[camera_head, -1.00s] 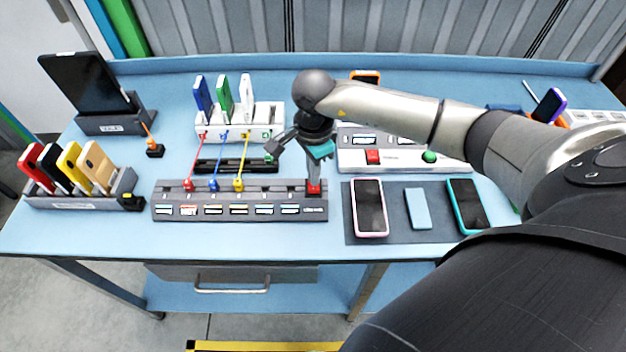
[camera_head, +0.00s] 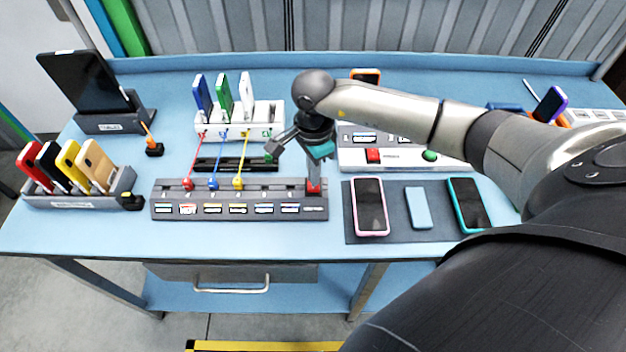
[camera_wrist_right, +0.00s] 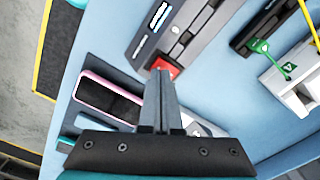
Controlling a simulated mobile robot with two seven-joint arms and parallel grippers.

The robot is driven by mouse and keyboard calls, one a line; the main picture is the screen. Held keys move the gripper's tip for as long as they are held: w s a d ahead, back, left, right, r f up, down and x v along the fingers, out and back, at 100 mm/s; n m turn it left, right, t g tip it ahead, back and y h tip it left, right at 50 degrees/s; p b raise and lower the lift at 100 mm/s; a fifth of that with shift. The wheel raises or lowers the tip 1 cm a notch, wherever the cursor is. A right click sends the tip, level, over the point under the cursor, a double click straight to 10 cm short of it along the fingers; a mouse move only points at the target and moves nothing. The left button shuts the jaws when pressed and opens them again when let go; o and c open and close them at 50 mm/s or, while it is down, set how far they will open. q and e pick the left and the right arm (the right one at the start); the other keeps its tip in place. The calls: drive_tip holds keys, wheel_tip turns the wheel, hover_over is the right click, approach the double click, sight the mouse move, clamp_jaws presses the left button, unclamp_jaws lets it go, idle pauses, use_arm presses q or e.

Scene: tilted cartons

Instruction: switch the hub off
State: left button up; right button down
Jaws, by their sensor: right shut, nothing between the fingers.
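The hub (camera_head: 240,203) is a long grey bar with a row of labelled ports on the blue table. Red, blue and yellow plugs with cables stand in its left ports. A red switch (camera_head: 313,187) sits at its right end, and it also shows in the right wrist view (camera_wrist_right: 163,66). My right gripper (camera_head: 313,180) points down at the red switch with its fingers shut. In the right wrist view the fingertips (camera_wrist_right: 160,74) overlap the switch's lower edge; whether they touch it I cannot tell. My left gripper is not in view.
A white dock (camera_head: 240,125) with several phones stands behind the hub. A white panel (camera_head: 400,158) with red and green buttons is at the right. A dark mat (camera_head: 392,231) with phones lies right of the hub. A phone rack (camera_head: 75,200) stands at the left.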

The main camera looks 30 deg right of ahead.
drive_tip(key=shift+f+b, duration=0.9)
drive_tip(key=shift+f, duration=0.05)
drive_tip(key=shift+r, duration=0.1)
idle(0.4)
drive_tip(key=shift+r+p, duration=2.4)
drive_tip(key=shift+r, duration=1.05)
